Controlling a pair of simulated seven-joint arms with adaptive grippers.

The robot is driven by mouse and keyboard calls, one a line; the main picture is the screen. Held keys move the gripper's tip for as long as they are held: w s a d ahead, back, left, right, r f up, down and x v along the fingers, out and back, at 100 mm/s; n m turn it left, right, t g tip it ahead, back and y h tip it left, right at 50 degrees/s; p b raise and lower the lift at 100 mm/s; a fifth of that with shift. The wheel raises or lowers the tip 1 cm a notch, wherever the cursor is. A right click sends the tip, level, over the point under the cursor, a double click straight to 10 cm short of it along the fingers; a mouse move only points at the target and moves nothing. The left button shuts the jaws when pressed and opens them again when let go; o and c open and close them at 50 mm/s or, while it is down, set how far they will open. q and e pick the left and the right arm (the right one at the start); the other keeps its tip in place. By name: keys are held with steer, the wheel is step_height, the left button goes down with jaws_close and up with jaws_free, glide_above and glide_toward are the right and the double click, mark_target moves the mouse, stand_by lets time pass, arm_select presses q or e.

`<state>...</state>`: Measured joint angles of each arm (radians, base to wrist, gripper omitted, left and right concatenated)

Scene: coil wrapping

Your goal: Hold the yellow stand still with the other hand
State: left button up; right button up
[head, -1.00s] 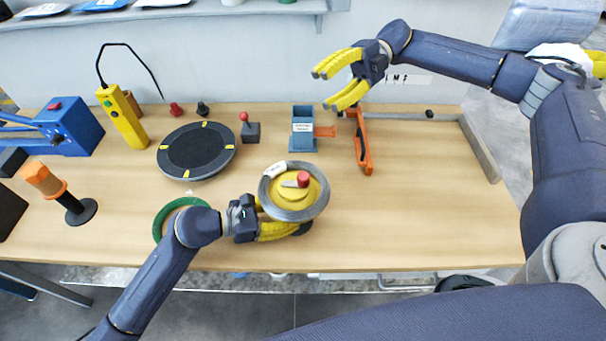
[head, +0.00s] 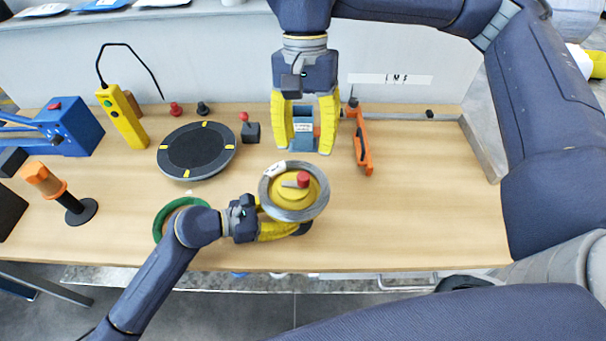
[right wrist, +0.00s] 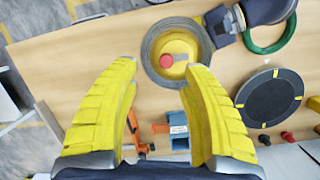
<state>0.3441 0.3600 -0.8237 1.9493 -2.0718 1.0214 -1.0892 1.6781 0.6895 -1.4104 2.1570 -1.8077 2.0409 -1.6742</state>
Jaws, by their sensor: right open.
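The yellow stand (head: 288,195) is a round yellow disc with a red knob (head: 303,180), standing near the table's front. A grey coil (head: 318,207) rings it. My left gripper (head: 282,222) is at the stand's lower left, its fingers partly hidden under the coil, so its grip is unclear. My right gripper (head: 304,152) is open and empty, pointing down behind the stand, with the blue block between its fingers in the picture. In the right wrist view the stand (right wrist: 178,70) lies ahead of the open fingers (right wrist: 163,66).
A blue block (head: 303,128) and an orange tool (head: 362,145) stand behind the stand. A black round plate (head: 196,150), a green ring (head: 160,222) and a small joystick (head: 250,130) are to its left. The table's right part is clear.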

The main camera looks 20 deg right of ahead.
mark_target(303, 175)
steer(key=f+n+t, duration=0.1)
steer(key=f, duration=0.2)
steer(key=f+n+t, duration=0.1)
steer(key=f+n, duration=0.1)
steer(key=f, duration=0.2)
steer(key=f+n+h, duration=0.1)
steer(key=f, duration=0.3)
steer(key=shift+w+a+n+t, duration=0.1)
steer(key=shift+a+n+t, duration=0.2)
steer(key=shift+t, duration=0.1)
stand_by(0.3)
